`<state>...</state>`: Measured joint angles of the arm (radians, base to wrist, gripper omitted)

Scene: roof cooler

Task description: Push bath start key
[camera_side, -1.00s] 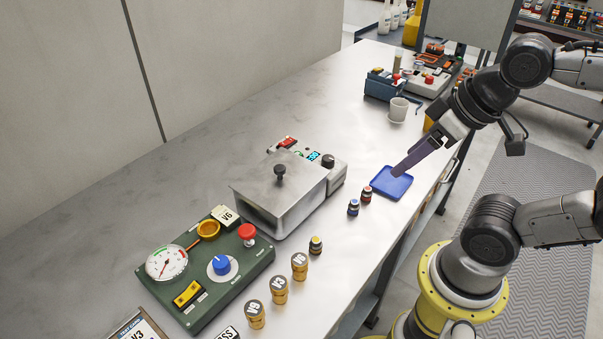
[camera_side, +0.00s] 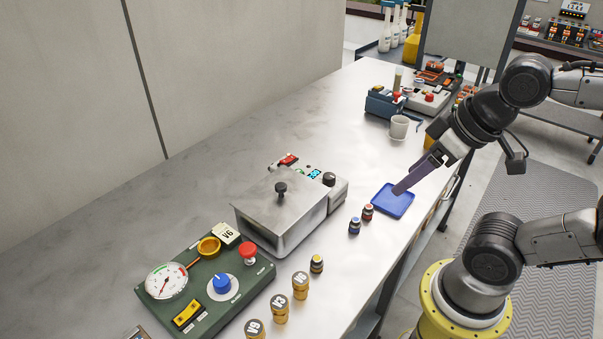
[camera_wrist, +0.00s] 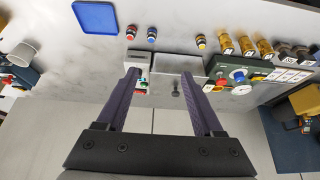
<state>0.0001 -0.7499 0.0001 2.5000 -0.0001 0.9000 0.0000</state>
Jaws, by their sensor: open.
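The bath (camera_side: 283,210) is a steel box with a lid and a black lid knob. Its control panel (camera_side: 335,190) at the back right carries a lit blue display (camera_side: 314,173), a black knob (camera_side: 329,179) and a red switch (camera_side: 289,159). Small green parts sit near the display; their labels are too small to read, so I cannot tell which is the start key. My gripper (camera_side: 397,192) is open and empty, and appears over the blue tray in the side view. In the wrist view, the panel (camera_wrist: 143,62) lies by the left finger of my gripper (camera_wrist: 160,75).
The blue tray (camera_side: 405,203) lies right of the bath. Two small bottles (camera_side: 361,218) stand between them. A green gauge box (camera_side: 240,290) stands front left, with several brown jars (camera_side: 280,309) beside it. A white cup (camera_side: 399,127) stands farther back. The bench's left rear is clear.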

